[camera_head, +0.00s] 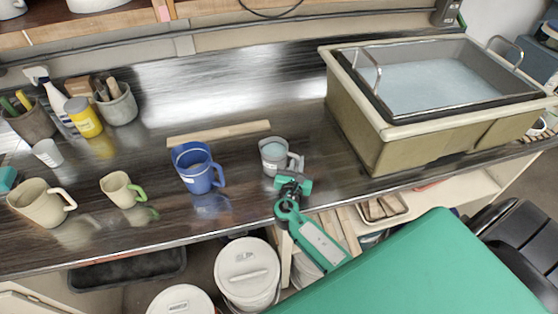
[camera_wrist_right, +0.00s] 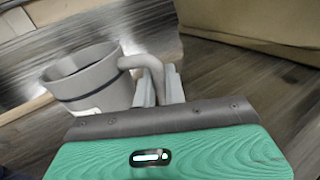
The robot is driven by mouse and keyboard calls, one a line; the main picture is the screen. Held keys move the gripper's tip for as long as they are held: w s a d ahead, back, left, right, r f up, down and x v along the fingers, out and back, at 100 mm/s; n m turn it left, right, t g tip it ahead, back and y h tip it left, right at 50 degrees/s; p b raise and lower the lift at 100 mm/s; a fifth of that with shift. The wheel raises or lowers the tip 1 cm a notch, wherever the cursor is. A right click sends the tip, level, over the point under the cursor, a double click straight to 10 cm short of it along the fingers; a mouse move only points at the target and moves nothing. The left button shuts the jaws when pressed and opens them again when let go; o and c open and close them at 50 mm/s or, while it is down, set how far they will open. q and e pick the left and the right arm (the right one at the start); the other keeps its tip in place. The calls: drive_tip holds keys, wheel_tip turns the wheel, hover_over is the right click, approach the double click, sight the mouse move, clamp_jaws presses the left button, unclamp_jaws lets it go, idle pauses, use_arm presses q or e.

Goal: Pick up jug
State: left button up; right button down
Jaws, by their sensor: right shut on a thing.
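A small grey jug (camera_head: 273,154) is near the front edge of the dark counter (camera_head: 240,101), right of the blue jug. My right gripper (camera_head: 294,174) reaches it from the front and is shut on its handle. In the right wrist view the grey jug (camera_wrist_right: 92,86) looks upright or slightly tilted, with a dark band and a pale label. The fingers of my right gripper (camera_wrist_right: 158,88) close around its handle there. I cannot tell whether its base touches the counter. My left gripper is not in view.
A blue jug (camera_head: 198,168), a cream jug with green handle (camera_head: 122,189) and a larger cream jug (camera_head: 41,203) stand left. A wooden strip (camera_head: 219,133) lies behind. A large basin (camera_head: 356,119) stands right. Lidded buckets (camera_head: 247,271) are below the counter.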

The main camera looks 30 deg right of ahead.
drive_tip(key=shift+r, duration=0.15)
idle(0.5)
wheel_tip(320, 180, up, 20)
drive_tip(key=b, duration=0.1)
idle(1.4)
idle(0.3)
idle(1.2)
